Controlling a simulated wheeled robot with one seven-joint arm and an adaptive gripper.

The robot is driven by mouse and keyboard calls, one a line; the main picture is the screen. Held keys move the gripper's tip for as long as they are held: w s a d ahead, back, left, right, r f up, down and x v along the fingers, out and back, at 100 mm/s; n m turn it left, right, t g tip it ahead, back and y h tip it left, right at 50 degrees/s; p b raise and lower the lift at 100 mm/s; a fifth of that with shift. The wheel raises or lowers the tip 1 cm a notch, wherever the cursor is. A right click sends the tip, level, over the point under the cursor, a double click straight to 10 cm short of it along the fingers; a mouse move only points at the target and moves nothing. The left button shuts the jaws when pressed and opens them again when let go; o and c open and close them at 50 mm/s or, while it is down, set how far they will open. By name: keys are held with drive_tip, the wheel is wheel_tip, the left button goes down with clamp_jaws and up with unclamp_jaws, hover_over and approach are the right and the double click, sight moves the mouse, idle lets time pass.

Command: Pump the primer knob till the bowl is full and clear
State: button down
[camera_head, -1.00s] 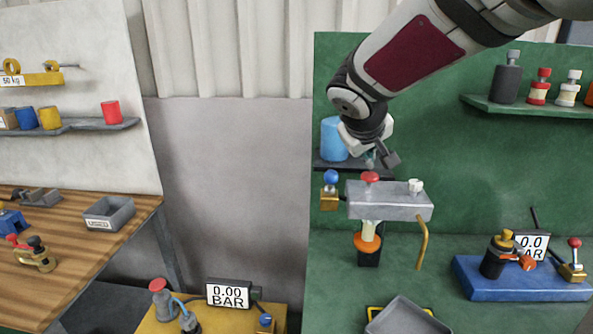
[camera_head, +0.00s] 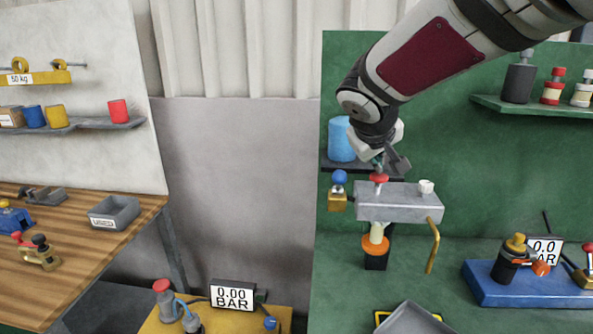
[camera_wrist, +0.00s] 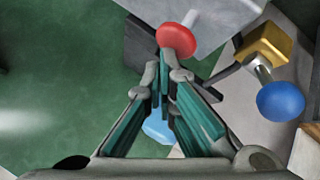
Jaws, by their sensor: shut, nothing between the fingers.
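The red primer knob (camera_head: 379,178) stands on top of a grey filter head (camera_head: 400,203) at the green bench. Below the head hangs a pale bowl (camera_head: 376,233) with an orange ring and a black base; its fill level and clearness are too small to tell. My gripper (camera_head: 379,168) is shut and empty, pointing down just above the knob. In the wrist view the shut fingertips (camera_wrist: 165,78) appear close to the red knob (camera_wrist: 176,40); I cannot tell whether they touch it.
A blue ball handle (camera_head: 340,177) on a brass valve stands left of the head, and a white cap (camera_head: 426,187) sits on its right end. A bent brass pipe (camera_head: 433,246) hangs at the right. A grey tray (camera_head: 410,320) lies below. A light-blue cylinder (camera_head: 341,140) stands on a shelf behind.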

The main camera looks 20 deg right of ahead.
sight(375, 174)
drive_tip(key=shift+f+b, duration=0.85)
drive_tip(key=shift+f, duration=0.1)
idle(0.9)
drive_tip(key=shift+r, duration=0.1)
drive_tip(key=shift+r+p, duration=1)
drive_tip(key=shift+r, duration=0.4)
drive_tip(key=shift+r+p, duration=1.65)
drive_tip(key=shift+r, duration=0.85)
